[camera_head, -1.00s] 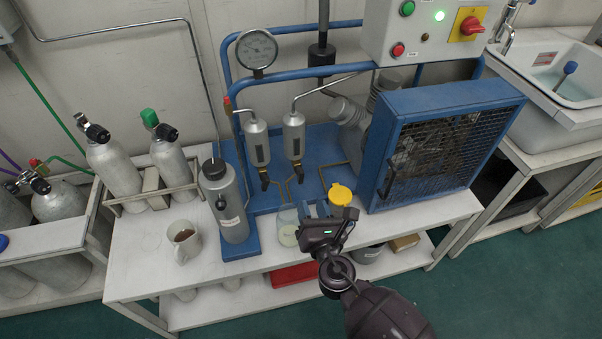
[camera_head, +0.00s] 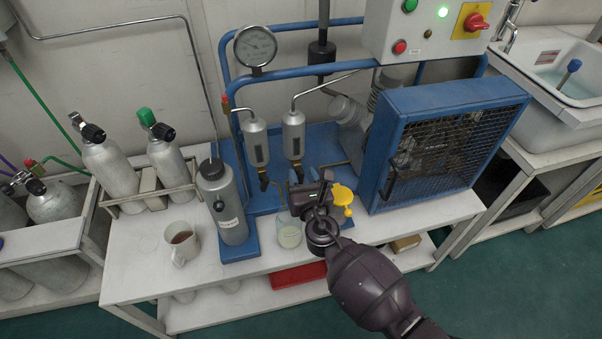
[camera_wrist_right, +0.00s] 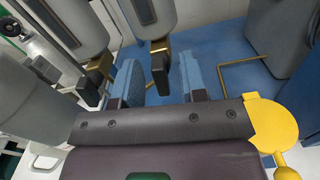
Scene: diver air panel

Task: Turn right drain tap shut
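The right drain tap (camera_wrist_right: 160,72) has a dark lever on a brass fitting, under the right grey cylinder (camera_head: 293,135). In the right wrist view the lever hangs roughly in line below the fitting. My right gripper (camera_wrist_right: 163,82) is open, with its blue fingers on either side of the lever; I see no clear contact. In the head view my right gripper (camera_head: 304,188) largely hides this tap. The left drain tap (camera_head: 264,181) hangs under the left cylinder (camera_head: 256,142). My left gripper is not in view.
A jar (camera_head: 289,232) stands just below my right gripper, and a yellow disc-shaped part (camera_head: 343,195) is close on its right. A grey canister (camera_head: 223,203) and a mug (camera_head: 181,243) are to the left. The blue caged compressor (camera_head: 440,145) stands to the right.

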